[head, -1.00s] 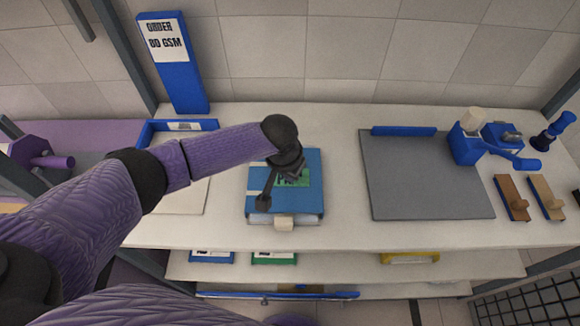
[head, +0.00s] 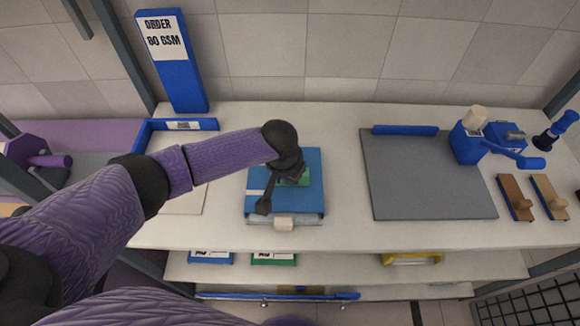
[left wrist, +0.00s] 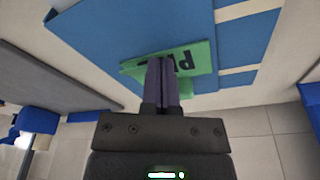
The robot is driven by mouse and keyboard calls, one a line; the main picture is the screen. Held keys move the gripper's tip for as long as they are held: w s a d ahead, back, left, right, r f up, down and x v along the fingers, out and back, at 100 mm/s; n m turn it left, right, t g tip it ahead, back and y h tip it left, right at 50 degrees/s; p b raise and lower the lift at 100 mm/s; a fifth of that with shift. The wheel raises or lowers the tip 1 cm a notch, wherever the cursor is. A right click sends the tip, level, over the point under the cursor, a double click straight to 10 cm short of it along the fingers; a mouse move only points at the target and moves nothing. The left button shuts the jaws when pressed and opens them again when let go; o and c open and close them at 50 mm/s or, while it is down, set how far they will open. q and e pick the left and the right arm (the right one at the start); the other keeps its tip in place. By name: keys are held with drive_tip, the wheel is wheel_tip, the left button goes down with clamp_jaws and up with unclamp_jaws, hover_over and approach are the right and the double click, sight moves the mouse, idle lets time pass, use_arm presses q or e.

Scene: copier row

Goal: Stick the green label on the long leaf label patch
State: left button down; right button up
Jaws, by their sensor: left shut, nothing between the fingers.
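A blue folder-like pack (head: 262,165) with a pale front edge lies on the white worktop. The green label (head: 304,182) is on its blue top, mostly hidden by my left gripper (head: 292,180). In the left wrist view the green label (left wrist: 197,58) shows part of its dark lettering and looks flat against the blue face (left wrist: 120,35). My left gripper's fingers (left wrist: 161,64) are shut together with nothing between them, their tips over the label's middle. I cannot tell whether they touch it. Pale strips (left wrist: 238,78) cross the blue face beside the label. My right gripper is out of view.
A grey mat (head: 420,180) lies to the right, with a blue device (head: 468,142) and wooden-handled stamps (head: 515,195) beyond it. A blue tray (head: 182,124) is behind my left arm. A tall blue sign (head: 172,70) stands at the back left. A lower shelf (head: 340,262) runs below.

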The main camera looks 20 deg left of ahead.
use_arm(q)
drive_tip(key=shift+f, duration=0.2)
drive_tip(key=shift+s+f, duration=0.1)
idle(1.2)
wheel_tip(320, 180, up, 8)
drive_tip(key=p, duration=0.8)
drive_tip(key=shift+f, duration=0.4)
